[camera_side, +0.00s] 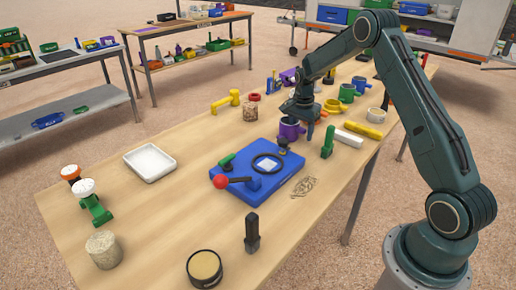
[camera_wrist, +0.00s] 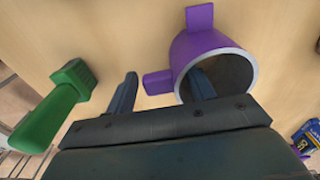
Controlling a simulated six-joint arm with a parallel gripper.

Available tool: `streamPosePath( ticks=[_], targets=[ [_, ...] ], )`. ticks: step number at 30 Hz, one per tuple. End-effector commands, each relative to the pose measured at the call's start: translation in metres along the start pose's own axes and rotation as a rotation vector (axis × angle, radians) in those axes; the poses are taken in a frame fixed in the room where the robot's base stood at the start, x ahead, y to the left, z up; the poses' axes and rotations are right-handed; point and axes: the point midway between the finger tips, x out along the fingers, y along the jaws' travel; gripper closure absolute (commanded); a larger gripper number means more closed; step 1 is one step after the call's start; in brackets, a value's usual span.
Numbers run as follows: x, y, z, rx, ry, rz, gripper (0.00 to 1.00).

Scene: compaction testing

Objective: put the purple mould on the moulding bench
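The purple mould (camera_side: 291,131) stands on the wooden table, just behind the blue base board. In the wrist view the mould (camera_wrist: 196,48) shows a round opening with a pale rim and purple side lugs. My gripper (camera_side: 307,118) is low beside the mould. In the wrist view my gripper (camera_wrist: 163,76) has its fingers apart. One finger overlaps the mould's opening and the other is outside it, with a purple lug between them. Contact cannot be told. Another purple piece (camera_side: 288,76) stands farther back. Which surface is the moulding bench cannot be told.
A green-handled tool (camera_side: 328,141) stands close to my gripper. A blue board (camera_side: 225,180) with a red-knobbed lever lies in front. Coloured moulds (camera_side: 347,94) crowd the back. A white tray (camera_side: 150,162) lies left, with bare wood around it. Other tables (camera_side: 190,28) stand beyond.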

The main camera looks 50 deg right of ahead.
Motion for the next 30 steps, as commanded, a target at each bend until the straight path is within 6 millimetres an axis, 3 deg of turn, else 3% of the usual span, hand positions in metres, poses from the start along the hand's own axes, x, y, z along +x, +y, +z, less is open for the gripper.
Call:
streamPosePath(
  ticks=[8,14,30],
  targets=[
    [-0.003,0.000,0.000,0.000,0.000,-0.001,0.47],
    [-0.017,-0.001,-0.001,0.000,0.001,-0.002,0.47],
    [-0.099,-0.001,0.000,-0.001,0.002,-0.003,0.47]
  ],
)
